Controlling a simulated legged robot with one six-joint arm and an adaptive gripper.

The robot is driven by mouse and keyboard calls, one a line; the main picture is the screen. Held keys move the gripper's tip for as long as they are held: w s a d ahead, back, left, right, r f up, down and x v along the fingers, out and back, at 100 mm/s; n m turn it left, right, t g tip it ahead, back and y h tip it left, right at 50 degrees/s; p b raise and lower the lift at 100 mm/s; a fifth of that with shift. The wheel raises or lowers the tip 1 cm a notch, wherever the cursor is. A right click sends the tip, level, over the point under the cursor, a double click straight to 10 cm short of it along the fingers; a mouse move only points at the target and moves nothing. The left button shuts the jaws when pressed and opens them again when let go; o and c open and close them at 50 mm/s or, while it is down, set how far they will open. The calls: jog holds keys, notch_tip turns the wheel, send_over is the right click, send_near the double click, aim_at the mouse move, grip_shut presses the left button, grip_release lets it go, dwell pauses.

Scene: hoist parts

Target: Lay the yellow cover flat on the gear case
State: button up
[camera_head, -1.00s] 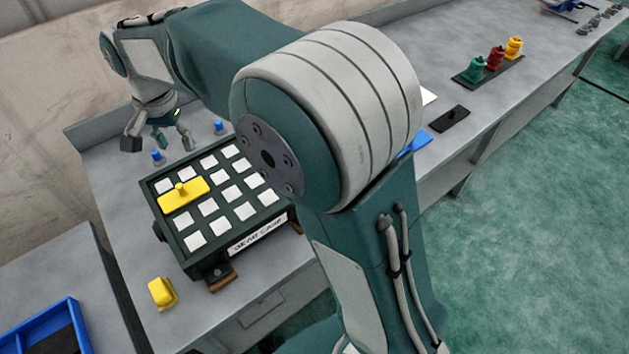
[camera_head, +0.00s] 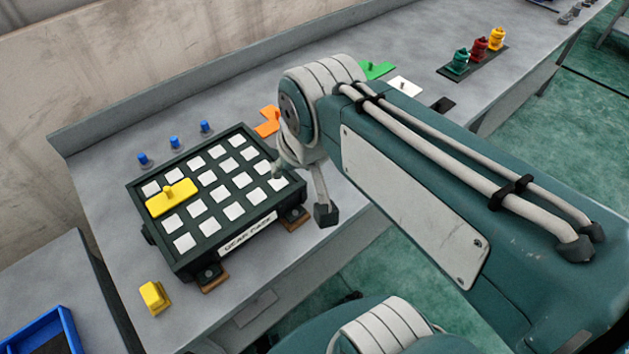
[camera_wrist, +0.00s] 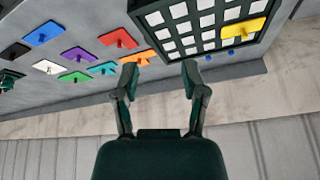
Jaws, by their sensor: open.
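The yellow cover (camera_head: 170,200) lies on the left part of the dark gear case (camera_head: 184,262), over some of its white squares, with its knob up. It looks flat. In the wrist view the cover (camera_wrist: 243,29) is on the gear case (camera_wrist: 152,20) at upper right. My gripper (camera_wrist: 160,78) is open with nothing between its fingers, and is clear of the cover. In the head view my gripper (camera_head: 303,190) is by the right end of the case, partly hidden by my arm.
Several coloured pieces with knobs, such as a red one (camera_wrist: 118,41) and a purple one (camera_wrist: 78,54), lie on the bench beside the case. Blue pegs (camera_head: 174,142) stand behind it. A yellow block (camera_head: 154,298) sits at its front left. Coloured knobs (camera_head: 478,50) stand farther right.

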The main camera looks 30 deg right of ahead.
jog(key=shift+n+t, duration=0.4)
jog(key=s, duration=0.1)
jog(key=s+d+f, duration=0.1)
jog(key=s, duration=0.1)
jog(key=shift+s+d+f, duration=0.35)
jog(key=shift+f, duration=0.05)
